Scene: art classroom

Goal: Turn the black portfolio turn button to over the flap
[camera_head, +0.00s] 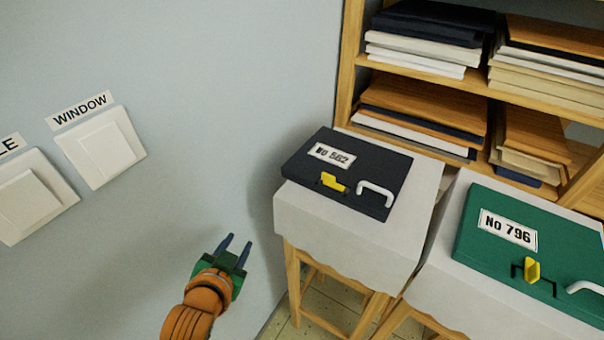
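The black portfolio (365,163) lies flat on a white-covered stool, with a label reading No 582 and a white handle (376,193). Its yellow turn button (333,183) sits near the front edge, left of the handle; its exact angle to the flap is hard to tell. My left gripper (238,240) is on an orange arm at the lower middle, its two dark fingers spread apart with nothing between them. It is in front of the wall, left of and nearer than the stool, apart from the portfolio. My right gripper is not in view.
A green portfolio (470,230) labelled No 796, with its own yellow button (532,270), lies on a second covered stool at right. A wooden shelf (349,60) with stacked boards stands behind. Wall switches (105,148) are at left.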

